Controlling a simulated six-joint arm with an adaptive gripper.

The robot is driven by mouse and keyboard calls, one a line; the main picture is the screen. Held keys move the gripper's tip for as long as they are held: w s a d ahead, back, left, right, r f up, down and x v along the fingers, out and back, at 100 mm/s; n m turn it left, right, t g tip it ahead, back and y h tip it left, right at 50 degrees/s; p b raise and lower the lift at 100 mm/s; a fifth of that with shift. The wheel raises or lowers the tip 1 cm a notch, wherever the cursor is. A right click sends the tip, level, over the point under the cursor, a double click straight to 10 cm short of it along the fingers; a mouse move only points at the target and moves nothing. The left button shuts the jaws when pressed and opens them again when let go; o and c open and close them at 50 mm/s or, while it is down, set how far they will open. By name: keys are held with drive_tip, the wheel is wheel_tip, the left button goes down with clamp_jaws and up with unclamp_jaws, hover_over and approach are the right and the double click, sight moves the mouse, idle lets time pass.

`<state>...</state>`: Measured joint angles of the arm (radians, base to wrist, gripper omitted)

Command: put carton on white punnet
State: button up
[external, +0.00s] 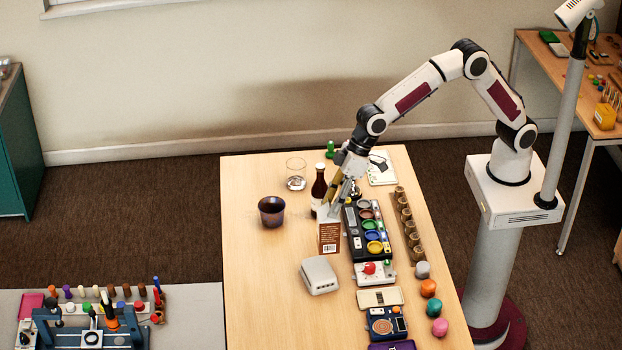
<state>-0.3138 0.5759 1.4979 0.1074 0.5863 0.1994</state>
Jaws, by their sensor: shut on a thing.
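The carton (329,238) is brown on its lower part with a pale label and white towards its top. It stands roughly upright near the middle of the table. My gripper (337,205) points down at the carton's top and is shut on it. I cannot tell whether the carton's base touches the table. A white, rounded, box-like thing (319,275), which seems to be the white punnet, sits on the table just in front of the carton, a little to its left. The gripper's fingers partly hide the carton's top.
A dark bottle (318,190) stands close behind the carton. A dark purple cup (271,212) and a clear glass (296,174) are to the left. A black tray of coloured pots (367,228) lies close on the right. The table's front left is clear.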

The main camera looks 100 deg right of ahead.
drive_tip(key=shift+f, duration=0.25)
drive_tip(key=shift+f, duration=2.6)
drive_tip(key=o, duration=1)
drive_tip(key=v, duration=1.2)
